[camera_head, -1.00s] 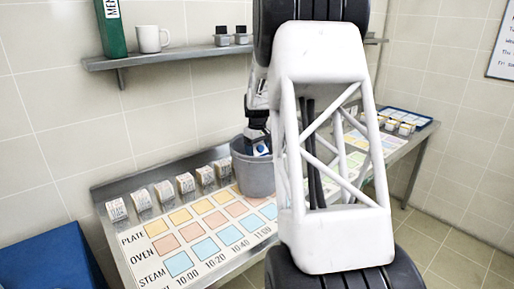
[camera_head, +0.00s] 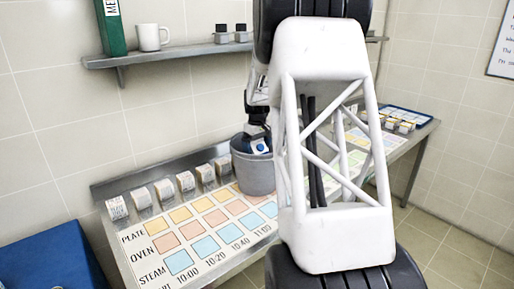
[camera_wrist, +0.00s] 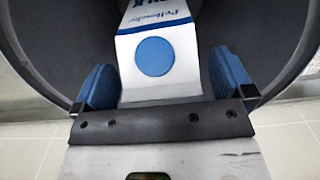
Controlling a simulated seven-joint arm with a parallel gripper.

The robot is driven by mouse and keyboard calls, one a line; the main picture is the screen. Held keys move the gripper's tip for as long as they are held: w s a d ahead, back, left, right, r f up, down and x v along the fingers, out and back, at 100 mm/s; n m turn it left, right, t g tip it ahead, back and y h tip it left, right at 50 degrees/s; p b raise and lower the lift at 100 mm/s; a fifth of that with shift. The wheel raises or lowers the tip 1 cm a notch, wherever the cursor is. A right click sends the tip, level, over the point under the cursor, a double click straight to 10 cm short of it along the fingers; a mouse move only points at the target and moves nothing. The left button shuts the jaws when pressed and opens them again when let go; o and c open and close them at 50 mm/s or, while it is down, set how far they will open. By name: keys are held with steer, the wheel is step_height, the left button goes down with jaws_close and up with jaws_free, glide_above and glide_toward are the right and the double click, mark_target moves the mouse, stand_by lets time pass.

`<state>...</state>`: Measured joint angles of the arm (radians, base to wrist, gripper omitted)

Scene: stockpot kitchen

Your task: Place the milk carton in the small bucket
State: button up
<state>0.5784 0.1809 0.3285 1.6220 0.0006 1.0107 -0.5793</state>
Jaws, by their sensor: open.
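The milk carton (camera_wrist: 154,54), white with a blue round mark and blue lettering, lies between the two blue finger pads of my gripper (camera_wrist: 160,88) in the wrist view. A gap shows at each side, so the gripper is open around it. The grey small bucket (camera_head: 254,175) stands on the metal counter in the head view. Its dark inner wall (camera_wrist: 52,45) surrounds the carton in the wrist view. In the head view the carton (camera_head: 260,146) shows at the bucket's mouth under my gripper. The carton's lower part is hidden.
A row of small white labelled blocks (camera_head: 185,181) stands along the back of the counter (camera_head: 112,186), left of the bucket. A printed chart (camera_head: 205,231) lies in front of them. A wall shelf (camera_head: 185,55) holds a green binder (camera_head: 110,28), a white mug (camera_head: 150,38) and small dark-topped jars.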

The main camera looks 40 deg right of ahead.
step_height(320, 180, up, 11)
steer(key=shift+r, duration=0.1)
stand_by(0.5)
stand_by(0.3)
steer(key=shift+a, duration=0.1)
steer(key=s+a+r, duration=0.2)
steer(key=s+a, duration=0.3)
steer(key=a, duration=0.5)
steer(key=s+a+r+t, duration=0.1)
steer(key=s+a, duration=0.4)
steer(key=a, duration=0.4)
steer(key=s+a+r, duration=0.2)
steer(key=s+a, duration=0.4)
steer(key=a, duration=0.4)
steer(key=s+a+f, duration=0.4)
steer(key=s+a, duration=0.3)
steer(key=s, duration=0.4)
steer(key=s+a+f+t, duration=0.1)
steer(key=s+a+f, duration=0.3)
steer(key=s+a, duration=0.4)
steer(key=s, duration=0.4)
steer(key=shift+s+a+f+t, duration=0.15)
steer(key=shift+s+a+t, duration=0.05)
steer(key=shift+t, duration=0.1)
